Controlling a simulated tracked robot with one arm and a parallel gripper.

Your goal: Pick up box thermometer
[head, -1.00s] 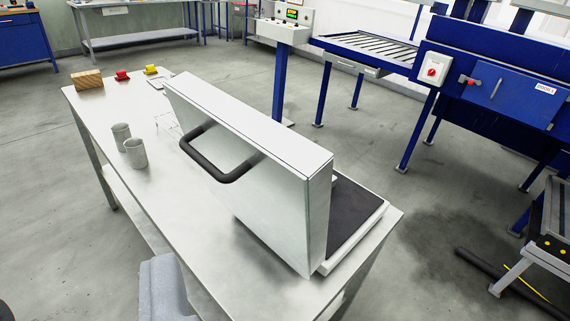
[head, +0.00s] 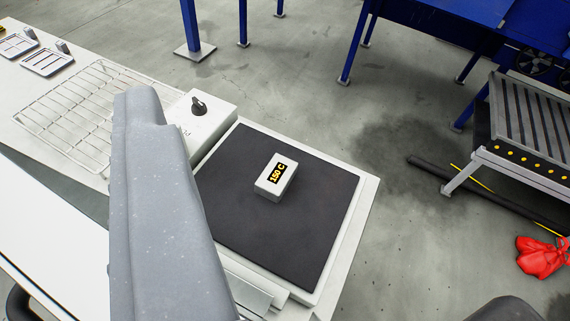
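The box thermometer (head: 276,178) is a small white box with a dark display that reads 150 C in yellow. It rests on the black plate (head: 318,227) of a white heating unit with a dark knob, near the middle of the plate. A large grey part of mine (head: 165,210) stands at the left and centre of the view, left of the thermometer and apart from it in the picture. It hides part of the heating unit and the wire rack. No pair of fingertips shows clearly, so I cannot tell how my gripper stands. Nothing visible touches the thermometer.
A wire rack (head: 85,108) lies left of the heating unit, with small panels (head: 47,62) beyond it. A white lid-like surface (head: 45,265) fills the lower left. Floor right of the table is clear up to a dark bar, a roller stand (head: 535,135) and a red item (head: 541,257).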

